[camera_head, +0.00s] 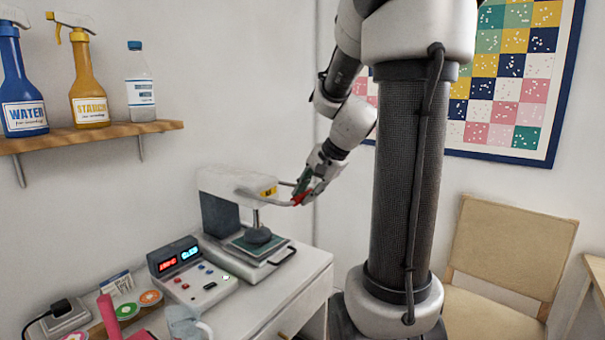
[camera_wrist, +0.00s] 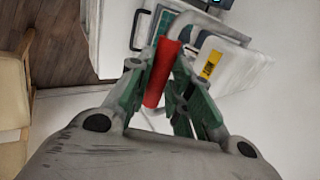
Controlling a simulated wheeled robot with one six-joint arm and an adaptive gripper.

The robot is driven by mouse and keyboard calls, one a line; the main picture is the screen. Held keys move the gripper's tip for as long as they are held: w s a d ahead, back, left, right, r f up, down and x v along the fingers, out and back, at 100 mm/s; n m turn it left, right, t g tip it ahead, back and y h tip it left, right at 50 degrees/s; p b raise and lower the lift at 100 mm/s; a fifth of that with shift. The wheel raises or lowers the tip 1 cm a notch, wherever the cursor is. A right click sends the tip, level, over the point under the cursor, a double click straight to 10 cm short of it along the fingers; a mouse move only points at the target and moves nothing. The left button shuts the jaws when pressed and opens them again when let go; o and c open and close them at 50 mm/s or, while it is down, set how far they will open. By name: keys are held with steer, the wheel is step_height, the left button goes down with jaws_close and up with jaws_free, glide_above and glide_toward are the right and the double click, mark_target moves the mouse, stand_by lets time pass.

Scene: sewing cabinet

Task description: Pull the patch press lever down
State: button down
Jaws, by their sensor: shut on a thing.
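The patch press (camera_head: 240,205) is a white machine with a dark upright, standing on the white cabinet top; it also shows in the wrist view (camera_wrist: 225,65). Its lever is a grey bar with a red grip (camera_head: 302,198), reaching out to the right of the press head. In the wrist view the red grip (camera_wrist: 162,72) lies between my green-sided fingers. My gripper (camera_head: 306,190) is shut on this red grip.
A control box (camera_head: 192,272) with lit red and blue displays stands left of the press. Several bottles stand on a wooden shelf (camera_head: 95,137) above. A beige chair (camera_head: 505,245) is at the right. The cabinet top (camera_head: 262,292) is bare in front of the press.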

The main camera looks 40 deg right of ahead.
steer(key=shift+s+f, duration=0.25)
steer(key=shift+f, duration=0.5)
steer(key=c, duration=1.3)
jaws_free()
steer(key=v, duration=1.2)
steer(key=shift+w, duration=0.1)
steer(key=s+a+f+n+g+h, duration=0.2)
steer(key=s+a+f+n, duration=0.4)
steer(key=s+a+n, duration=0.5)
steer(key=shift+s+a+f+n, duration=0.2)
steer(key=shift+s+n, duration=0.7)
steer(key=shift+n, duration=0.6)
